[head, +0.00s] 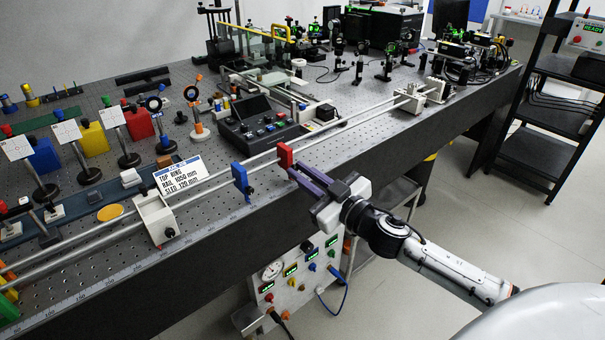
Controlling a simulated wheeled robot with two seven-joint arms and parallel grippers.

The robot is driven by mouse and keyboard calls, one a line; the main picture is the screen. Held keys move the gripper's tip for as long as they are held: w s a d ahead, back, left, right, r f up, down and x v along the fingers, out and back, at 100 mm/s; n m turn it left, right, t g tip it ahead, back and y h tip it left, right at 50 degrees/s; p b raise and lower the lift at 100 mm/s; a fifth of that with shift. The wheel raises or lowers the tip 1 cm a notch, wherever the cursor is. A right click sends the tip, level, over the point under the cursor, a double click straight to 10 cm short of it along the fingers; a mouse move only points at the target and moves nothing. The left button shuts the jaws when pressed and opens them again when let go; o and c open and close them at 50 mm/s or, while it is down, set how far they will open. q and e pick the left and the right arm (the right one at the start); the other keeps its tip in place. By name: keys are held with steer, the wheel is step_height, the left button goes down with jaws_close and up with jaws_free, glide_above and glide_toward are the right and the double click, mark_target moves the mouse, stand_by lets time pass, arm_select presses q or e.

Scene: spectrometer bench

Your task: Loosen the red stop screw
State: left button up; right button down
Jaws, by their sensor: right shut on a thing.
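The red stop (285,155) sits on the twin rails (330,131) along the front of the bench, right of the blue stop (240,179). My right gripper (292,171) reaches in from the lower right, its purple fingers closed at the front face of the red stop. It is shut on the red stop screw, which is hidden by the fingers. My left gripper is not in view.
A white rail carriage (154,219) stands left of the blue stop, by a printed sign (181,175). A black control box (262,122) lies behind the rails. An instrument panel (300,272) with cables is below the bench edge.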

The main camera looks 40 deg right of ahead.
steer(key=n+p, duration=0.1)
steer(key=n, duration=0.3)
steer(key=shift+n, duration=0.3)
steer(key=n+p, duration=0.1)
steer(key=n, duration=0.4)
steer(key=shift+n, duration=0.3)
steer(key=n, duration=1.1)
steer(key=shift+n, duration=0.4)
steer(key=c, duration=1.7)
jaws_free()
steer(key=shift+c, duration=0.2)
steer(key=shift+s, duration=0.1)
